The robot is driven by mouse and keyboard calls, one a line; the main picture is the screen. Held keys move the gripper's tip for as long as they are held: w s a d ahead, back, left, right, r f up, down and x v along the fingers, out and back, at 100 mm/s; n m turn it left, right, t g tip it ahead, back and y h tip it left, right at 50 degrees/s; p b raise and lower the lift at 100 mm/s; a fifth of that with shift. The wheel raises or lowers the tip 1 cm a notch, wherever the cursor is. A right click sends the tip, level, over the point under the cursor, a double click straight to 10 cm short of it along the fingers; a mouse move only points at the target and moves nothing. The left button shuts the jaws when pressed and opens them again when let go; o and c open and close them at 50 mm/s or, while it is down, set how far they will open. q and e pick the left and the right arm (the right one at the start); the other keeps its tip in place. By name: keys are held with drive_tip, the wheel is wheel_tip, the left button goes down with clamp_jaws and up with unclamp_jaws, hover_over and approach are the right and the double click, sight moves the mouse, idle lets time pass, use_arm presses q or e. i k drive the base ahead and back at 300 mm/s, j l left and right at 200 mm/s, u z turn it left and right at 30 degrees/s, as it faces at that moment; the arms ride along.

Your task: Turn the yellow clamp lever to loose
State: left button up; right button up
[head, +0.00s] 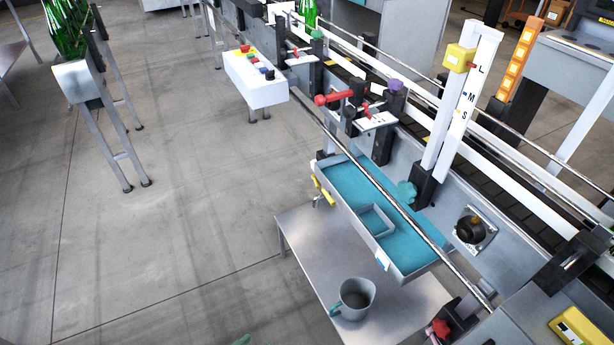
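A small yellow lever-like handle (323,191) sticks out at the left end of the teal-lined tray (330,165), below the conveyor rail. It looks like the clamp lever, but it is too small to tell its setting. A yellow block (460,58) sits high on a white post (462,110) marked L, M and S, with a small red pointer at its side. A dark round knob (470,229) with a yellowish tip is on the machine's side plate. Neither of my grippers is in view.
A grey mug (355,297) stands on the steel table (310,235) under the tray. A long steel rail (385,195) crosses in front of the tray. A red handle (333,98) and a white button box (256,80) are farther back.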

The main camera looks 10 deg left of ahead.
sight(317, 182)
drive_tip(key=i+j+u, duration=0.1)
drive_tip(key=i+j, duration=0.65)
